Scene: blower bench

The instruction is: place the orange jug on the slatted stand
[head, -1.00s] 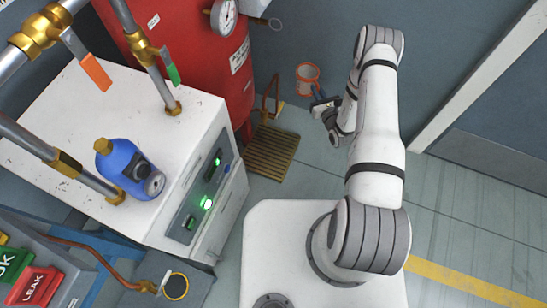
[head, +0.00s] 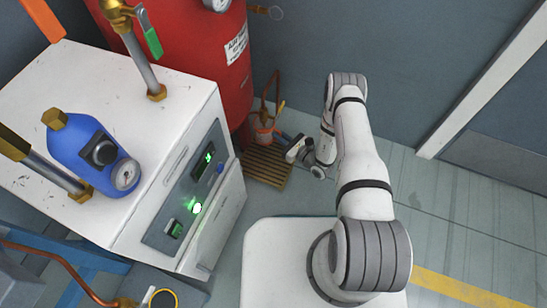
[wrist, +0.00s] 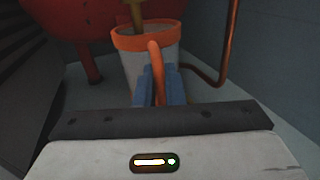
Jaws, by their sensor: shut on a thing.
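The orange jug (head: 263,136) has an orange rim and handle and a pale, see-through body. In the wrist view the jug (wrist: 148,48) is upright straight ahead, with its handle between the blue fingers of my gripper (wrist: 158,80). My gripper (head: 281,137) is shut on that handle, reaching in from the right in the head view. The slatted stand (head: 262,170) is brown and low on the floor. The jug shows at the stand's back edge; I cannot tell whether its base touches the slats. The base is hidden in the wrist view.
A red tank (head: 190,45) stands close behind and left. A copper pipe (head: 270,92) rises beside the jug. A white cabinet (head: 226,190) with a blue device (head: 85,150) on top is left of the stand. The floor on the right is clear.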

